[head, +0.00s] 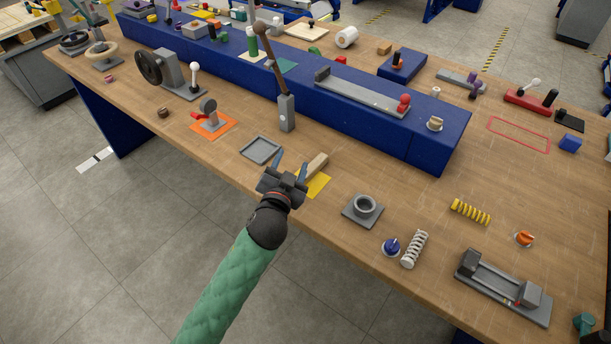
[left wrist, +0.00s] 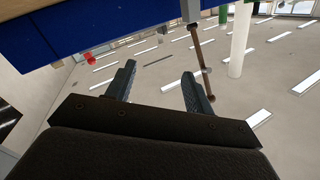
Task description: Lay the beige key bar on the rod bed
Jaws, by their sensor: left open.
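My right gripper is not in view.
A grey square tray (head: 261,150) lies left of my gripper. A grey lever post (head: 286,112) rises behind it. A grey ring block (head: 363,208) stands to the right. A grey two-block fixture (head: 503,289) is at the front right. The blue riser (head: 430,145) runs along the table behind.

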